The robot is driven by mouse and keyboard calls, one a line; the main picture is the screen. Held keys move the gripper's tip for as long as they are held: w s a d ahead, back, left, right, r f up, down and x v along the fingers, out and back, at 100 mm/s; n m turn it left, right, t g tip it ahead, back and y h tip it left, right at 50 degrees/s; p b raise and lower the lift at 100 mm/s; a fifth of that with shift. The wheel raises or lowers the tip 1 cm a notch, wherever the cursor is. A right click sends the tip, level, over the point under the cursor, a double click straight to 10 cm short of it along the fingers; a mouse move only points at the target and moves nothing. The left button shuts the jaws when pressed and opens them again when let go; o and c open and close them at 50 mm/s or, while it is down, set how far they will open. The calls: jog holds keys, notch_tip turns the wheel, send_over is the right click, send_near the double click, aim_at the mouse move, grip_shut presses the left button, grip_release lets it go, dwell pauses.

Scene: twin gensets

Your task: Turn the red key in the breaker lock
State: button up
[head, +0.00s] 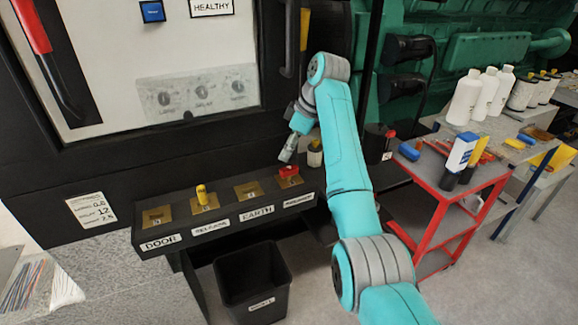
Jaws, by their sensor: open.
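The red key (289,171) stands in the rightmost lock of a dark shelf (190,232) that carries a row of brass lock plates. The label under that lock is too small to read with certainty. My gripper (287,158) is just above and slightly behind the red key in the picture, pointing down, and appears open. It looks close to the key, but I cannot tell whether they touch. The fingertips are small and partly hard to make out. A yellow key (202,193) stands upright in the lock labelled RELEASE.
The DOOR (156,216) and EARTH (248,190) plates show no key. A black bin (252,284) stands below the shelf. A dark cabinet with a light panel (110,70) rises behind. A red cart (450,175) with bottles is at right.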

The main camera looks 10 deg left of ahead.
aim_at(289, 167)
jog(key=shift+w+d+n+g, duration=0.1)
jog(key=shift+n+g, duration=0.4)
jog(key=shift+n, duration=0.6)
jog(key=n, duration=0.1)
jog(key=d+n+g, duration=0.1)
jog(key=n, duration=0.1)
jog(key=w+n, duration=0.1)
jog(key=n, duration=0.1)
jog(key=shift+d+f+g+h, duration=0.2)
jog(key=shift+f+g+h, duration=0.1)
jog(key=shift+f+g, duration=0.1)
jog(key=shift+n, duration=0.3)
jog(key=shift+x, duration=2.8)
jog(key=shift+d, duration=0.15)
